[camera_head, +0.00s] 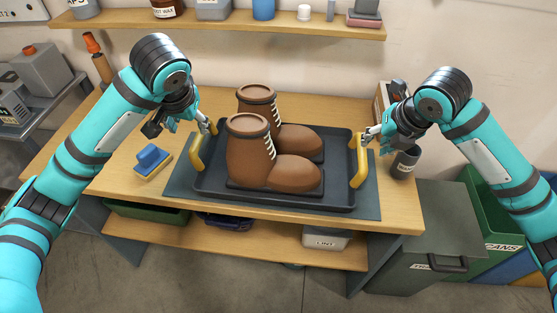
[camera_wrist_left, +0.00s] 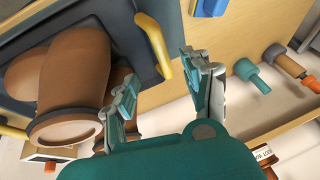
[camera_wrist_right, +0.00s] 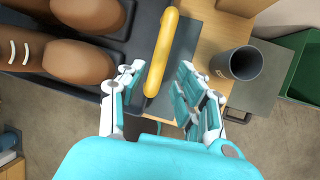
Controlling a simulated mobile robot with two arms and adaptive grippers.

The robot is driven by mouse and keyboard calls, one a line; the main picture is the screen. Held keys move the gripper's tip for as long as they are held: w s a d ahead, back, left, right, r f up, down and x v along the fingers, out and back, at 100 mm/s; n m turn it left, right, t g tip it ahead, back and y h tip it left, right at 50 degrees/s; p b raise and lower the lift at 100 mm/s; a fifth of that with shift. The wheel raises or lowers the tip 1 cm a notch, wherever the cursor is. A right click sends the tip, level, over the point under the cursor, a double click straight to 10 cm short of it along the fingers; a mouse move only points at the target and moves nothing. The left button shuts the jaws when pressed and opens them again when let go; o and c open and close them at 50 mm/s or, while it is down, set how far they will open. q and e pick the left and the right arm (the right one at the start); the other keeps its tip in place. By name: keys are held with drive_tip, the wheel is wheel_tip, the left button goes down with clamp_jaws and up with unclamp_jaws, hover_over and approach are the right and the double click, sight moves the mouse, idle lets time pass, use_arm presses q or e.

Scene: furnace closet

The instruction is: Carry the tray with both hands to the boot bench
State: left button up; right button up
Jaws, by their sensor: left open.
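The dark tray (camera_head: 340,170) lies on a blue-grey mat (camera_head: 180,185) on the wooden bench (camera_head: 110,185). It holds two brown laced boots (camera_head: 250,155) and has a yellow handle at each end. My left gripper (camera_head: 192,122) is open by the far end of the left handle (camera_head: 196,158); in the left wrist view that handle (camera_wrist_left: 157,50) is just ahead of the parted fingers. My right gripper (camera_head: 372,134) is open at the right handle (camera_head: 359,165). In the right wrist view this handle (camera_wrist_right: 160,60) lies between the spread fingertips. I cannot tell whether this bench is the boot bench.
A blue-topped brush (camera_head: 152,160) lies left of the tray. A dark cup (camera_head: 404,162) stands right of it, close to my right gripper. A wall shelf (camera_head: 220,22) with containers runs behind. Grey and green bins (camera_head: 430,230) stand at the right. A lower shelf (camera_head: 240,240) holds boxes.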

sight(197, 140)
use_arm(q)
drive_tip(key=x, duration=1.3)
use_arm(e)
drive_tip(key=x, duration=1.3)
use_arm(q)
drive_tip(key=shift+c, duration=0.3)
use_arm(e)
drive_tip(key=shift+d, duration=0.1)
drive_tip(key=shift+c, duration=0.3)
use_arm(q)
drive_tip(key=c, duration=0.7)
use_arm(e)
clamp_jaws()
use_arm(q)
clamp_jaws()
drive_tip(key=shift+w+d+r, duration=0.1)
drive_tip(key=shift+w+r, duration=0.05)
drive_tip(key=shift+r, duration=0.1)
use_arm(e)
drive_tip(key=shift+w+r, duration=0.25)
drive_tip(key=shift+r, duration=0.1)
